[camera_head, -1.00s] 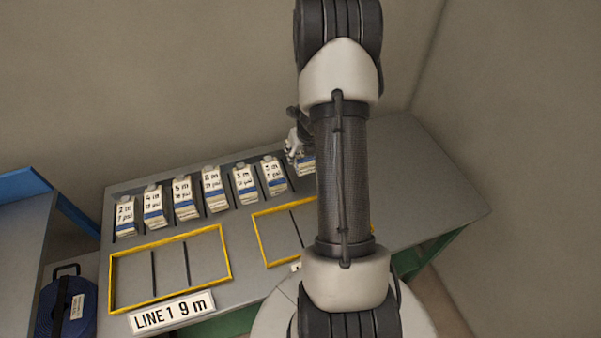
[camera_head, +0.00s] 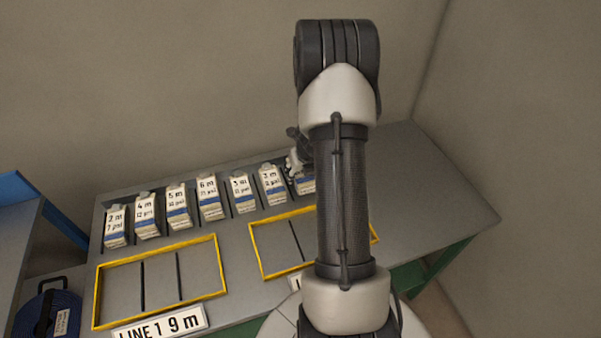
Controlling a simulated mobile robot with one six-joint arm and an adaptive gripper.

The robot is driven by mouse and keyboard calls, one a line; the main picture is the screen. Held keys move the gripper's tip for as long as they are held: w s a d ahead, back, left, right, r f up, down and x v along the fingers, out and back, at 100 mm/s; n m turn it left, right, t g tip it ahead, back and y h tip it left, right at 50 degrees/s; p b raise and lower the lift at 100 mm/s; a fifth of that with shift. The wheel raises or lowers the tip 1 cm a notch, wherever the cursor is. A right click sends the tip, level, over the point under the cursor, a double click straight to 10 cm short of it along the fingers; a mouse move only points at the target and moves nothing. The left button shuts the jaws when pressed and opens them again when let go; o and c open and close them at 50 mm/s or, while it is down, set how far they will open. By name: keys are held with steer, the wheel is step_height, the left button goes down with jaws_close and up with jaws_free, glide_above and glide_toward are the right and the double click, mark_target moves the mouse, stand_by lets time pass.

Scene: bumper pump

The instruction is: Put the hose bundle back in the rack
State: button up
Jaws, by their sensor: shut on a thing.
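A row of several white hose bundles with blue bands and length labels stands in the slotted rack (camera_head: 127,204) along the back of the grey table. The leftmost bundle (camera_head: 116,226) reads 2 m. My gripper (camera_head: 299,172) is at the right end of the row, largely hidden behind my arm. It is shut on the rightmost bundle (camera_head: 305,184), of which only the left part shows. This bundle lines up with the row. I cannot tell whether it sits fully in its slot.
Two yellow-framed trays with dividers, a left one (camera_head: 96,297) and a right one (camera_head: 253,250), lie empty where visible in front of the row. A blue coil (camera_head: 47,315) stands lower left. The table's right side is clear.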

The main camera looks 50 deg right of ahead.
steer(key=o, duration=1.4)
steer(key=shift+f, duration=0.1)
